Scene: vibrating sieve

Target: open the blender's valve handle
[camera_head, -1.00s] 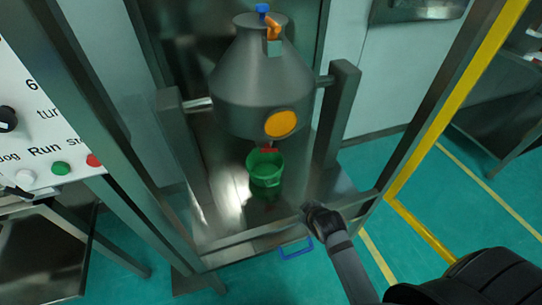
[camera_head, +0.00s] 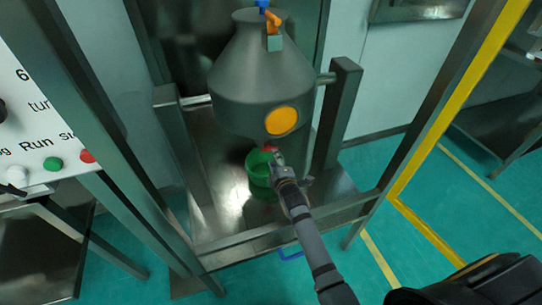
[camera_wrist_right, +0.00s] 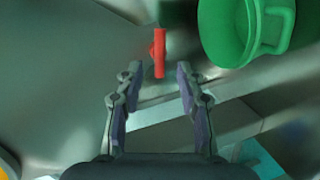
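The blender (camera_head: 255,85) is a grey cone-shaped vessel with an orange round disc, hung between two posts in the head view. Its red valve handle (camera_head: 269,149) shows at the underside, partly covered by my right gripper (camera_head: 273,160). In the right wrist view the red handle (camera_wrist_right: 159,54) stands upright in the picture, just beyond the fingertips and roughly in line with the gap between them. My right gripper (camera_wrist_right: 157,78) is open and empty there, with its fingers apart. I see no contact with the handle. My left gripper is not in view.
A green bucket (camera_head: 256,182) stands below the blender, close to my right gripper; it also fills the wrist view's upper right (camera_wrist_right: 222,40). Frame posts (camera_head: 340,105) flank the blender. A control panel (camera_head: 35,135) with buttons is at the left.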

